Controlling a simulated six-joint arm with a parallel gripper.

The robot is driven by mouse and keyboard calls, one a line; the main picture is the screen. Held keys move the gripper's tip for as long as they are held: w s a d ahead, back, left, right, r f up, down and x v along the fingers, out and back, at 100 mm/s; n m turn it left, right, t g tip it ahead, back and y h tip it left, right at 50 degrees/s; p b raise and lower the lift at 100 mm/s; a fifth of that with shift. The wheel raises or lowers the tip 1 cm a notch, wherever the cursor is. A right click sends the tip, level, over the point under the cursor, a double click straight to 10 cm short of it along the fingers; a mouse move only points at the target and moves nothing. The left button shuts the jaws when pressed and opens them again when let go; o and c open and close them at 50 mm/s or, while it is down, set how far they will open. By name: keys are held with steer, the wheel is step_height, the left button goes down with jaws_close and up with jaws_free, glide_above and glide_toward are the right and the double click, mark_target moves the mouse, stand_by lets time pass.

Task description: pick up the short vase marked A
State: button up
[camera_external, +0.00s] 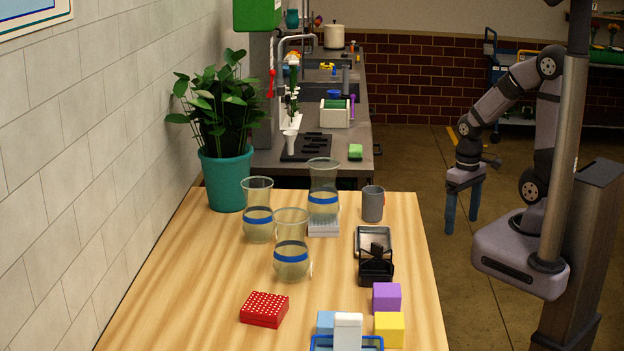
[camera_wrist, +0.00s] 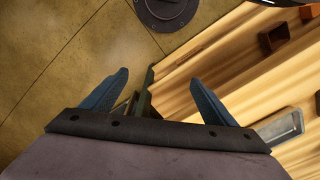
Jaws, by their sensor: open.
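Three clear glass vases with blue bands stand upright on the wooden table (camera_external: 210,310) in the external view. My gripper (camera_external: 462,207) is off the table's right side, pointing down, open and empty, well apart from the vases. Its two blue fingers also show in the wrist view (camera_wrist: 158,80), where no vase is visible.
A red rack (camera_external: 264,309), a purple cube (camera_external: 386,297), a yellow cube (camera_external: 389,329) and a black stapler-like object (camera_external: 375,262) lie on the table. A grey mug (camera_external: 373,204) stands at the back right. A potted plant (camera_external: 226,180) stands at the back left.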

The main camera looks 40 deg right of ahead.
steer(key=w+a+r+m+t+y+b, duration=0.1)
steer(key=w+a+r+t+b, duration=0.35)
steer(key=w, duration=1.05)
step_height(320, 180, up, 15)
steer(key=n+t+y, duration=0.4)
steer(key=t+y, duration=0.3)
steer(key=t, duration=0.5)
glide_above(246, 181)
steer(key=a+v, duration=0.1)
steer(key=v, duration=0.5)
steer(key=shift+n+h, duration=0.5)
steer(key=shift+h, duration=0.3)
steer(key=f, duration=0.4)
steer(key=s+f, duration=0.1)
steer(key=f, duration=0.1)
steer(key=shift+d+f, duration=0.2)
steer(key=shift+d, duration=0.1)
steer(key=shift+d+f, duration=0.1)
steer(key=shift+f, duration=0.25)
steer(key=shift+p+x, duration=1.65)
steer(key=shift+x, duration=1.95)
